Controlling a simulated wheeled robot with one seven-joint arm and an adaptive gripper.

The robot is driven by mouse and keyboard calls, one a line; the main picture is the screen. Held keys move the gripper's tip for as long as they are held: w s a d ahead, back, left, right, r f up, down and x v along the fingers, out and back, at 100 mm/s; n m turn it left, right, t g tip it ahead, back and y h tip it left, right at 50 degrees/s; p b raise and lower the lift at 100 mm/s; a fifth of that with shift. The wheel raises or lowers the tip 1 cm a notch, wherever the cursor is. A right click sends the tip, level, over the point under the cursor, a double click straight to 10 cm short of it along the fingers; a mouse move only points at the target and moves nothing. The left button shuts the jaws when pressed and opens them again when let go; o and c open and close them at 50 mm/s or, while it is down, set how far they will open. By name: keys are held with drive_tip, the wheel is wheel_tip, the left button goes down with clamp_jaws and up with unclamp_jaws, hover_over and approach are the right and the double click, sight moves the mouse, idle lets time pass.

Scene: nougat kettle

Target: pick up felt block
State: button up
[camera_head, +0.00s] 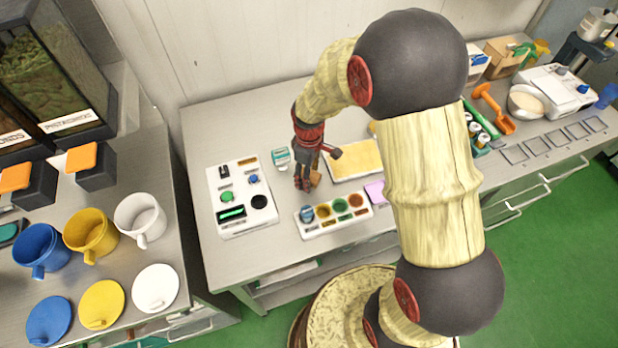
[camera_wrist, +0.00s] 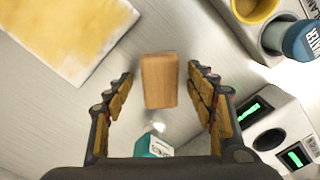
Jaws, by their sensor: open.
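A small brown, wood-toned block (camera_wrist: 159,80), the likely felt block, lies on the metal bench and shows almost whole in the wrist view. In the head view the block (camera_head: 316,179) is a small brown patch beside my fingers, partly hidden by them. My gripper (camera_wrist: 160,88) is open, with one finger on either side of the block and gaps to both. Nothing is held. In the head view my gripper (camera_head: 304,181) points down at the bench; its height above the block is hard to tell.
A teal-capped container (camera_head: 280,157) stands close left of my gripper. A tray with a yellow slab (camera_head: 355,160) lies to the right. A white box with coloured cups (camera_head: 333,214) is in front, and a control panel (camera_head: 241,197) stands farther left. A pink pad (camera_head: 375,193) lies nearby.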

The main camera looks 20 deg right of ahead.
drive_tip(key=c, duration=0.3)
drive_tip(key=c, duration=1)
drive_tip(key=shift+r, duration=0.1)
drive_tip(key=shift+c, duration=0.2)
drive_tip(key=shift+r, duration=0.2)
drive_tip(key=r+p, duration=0.1)
drive_tip(key=r, duration=0.2)
drive_tip(key=shift+s+r, duration=0.15)
drive_tip(key=shift+s, duration=0.05)
drive_tip(key=s+r+p, duration=0.2)
drive_tip(key=s+r, duration=0.7)
drive_tip(key=s, duration=0.4)
drive_tip(key=shift+s, duration=0.35)
